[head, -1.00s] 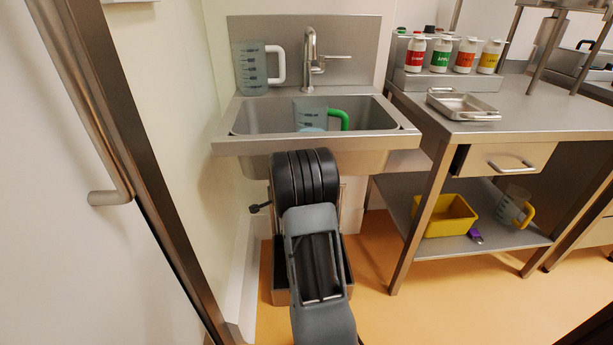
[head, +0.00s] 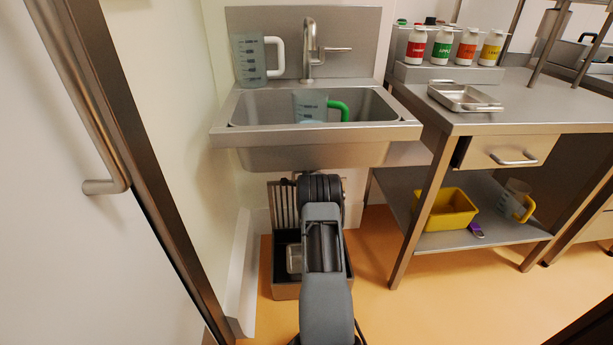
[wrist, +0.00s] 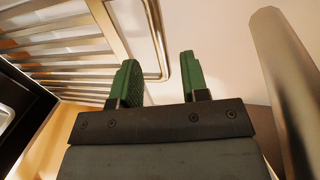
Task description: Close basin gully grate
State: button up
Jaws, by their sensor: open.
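The gully grate (head: 283,204), a barred steel panel, stands raised at the back of the gully box (head: 285,291), under the sink. The box is open on top, dark inside, with a small metal basket (head: 294,259) in it. My arm covers the right part of both. In the wrist view the grate's bars (wrist: 70,45) fill the upper left. My gripper (wrist: 160,80) is open, with two green fingers apart. The grate's rounded edge bar shows in the gap between them; I cannot tell its depth. The fingers are hidden in the head view.
The sink (head: 315,157) overhangs the gully, with a jug (head: 310,105) in its basin. A thick metal pipe (wrist: 285,80) stands close right of the gripper. A steel table (head: 520,115) with a lower shelf is at right. A door (head: 90,230) is at left.

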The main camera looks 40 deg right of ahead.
jog(key=shift+b+x, duration=1)
jog(key=shift+x, duration=1.8)
grip_shut()
